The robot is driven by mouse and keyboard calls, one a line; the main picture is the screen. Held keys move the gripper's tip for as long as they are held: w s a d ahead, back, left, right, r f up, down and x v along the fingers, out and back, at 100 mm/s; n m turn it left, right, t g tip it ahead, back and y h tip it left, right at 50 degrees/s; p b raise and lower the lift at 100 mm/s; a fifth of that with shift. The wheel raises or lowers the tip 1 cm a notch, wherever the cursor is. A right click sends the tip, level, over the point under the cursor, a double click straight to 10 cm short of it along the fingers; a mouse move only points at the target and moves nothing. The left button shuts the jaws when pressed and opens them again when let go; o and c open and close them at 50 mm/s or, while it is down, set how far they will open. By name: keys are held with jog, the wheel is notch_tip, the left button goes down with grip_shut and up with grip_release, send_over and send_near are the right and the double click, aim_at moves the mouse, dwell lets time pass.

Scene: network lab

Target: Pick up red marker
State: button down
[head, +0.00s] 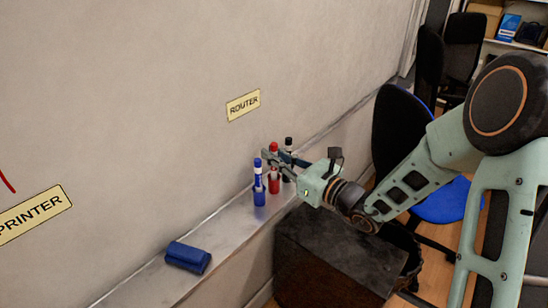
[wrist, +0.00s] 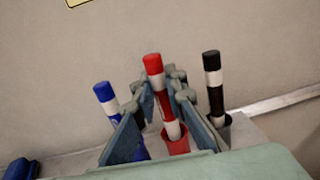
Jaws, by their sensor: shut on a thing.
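The red marker (head: 273,147) stands upright, red cap on top, in a red holder (head: 273,186) on the ledge. My gripper (head: 276,158) reaches in from the right and is shut on it. In the wrist view the red marker (wrist: 154,65) rises between the two fingers of my gripper (wrist: 160,88), tilted a little in that picture. Its lower end shows at the red holder (wrist: 176,142); I cannot tell whether it has lifted at all.
A blue marker (head: 258,172) in a blue holder stands close on the left, and a black marker (head: 288,143) close on the right. A blue eraser (head: 188,257) lies farther left on the ledge (head: 222,228). A dark box (head: 335,255) stands below my gripper. The wall rises behind.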

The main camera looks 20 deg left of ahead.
jog(key=s+d+r+p, duration=0.7)
jog(key=s+r+p, duration=0.2)
jog(key=r+p, duration=0.2)
jog(key=shift+s+d+r, duration=0.2)
jog(key=shift+s+d, duration=0.1)
jog(key=shift+d+p, duration=0.1)
jog(key=shift+p, duration=0.75)
jog(key=p, duration=0.2)
jog(key=s+p, duration=0.1)
jog(key=p, duration=0.1)
jog(key=shift+d+r, duration=0.25)
jog(key=shift+s+d+f+p, duration=0.1)
jog(key=shift+s+p, duration=0.1)
jog(key=shift+p, duration=0.35)
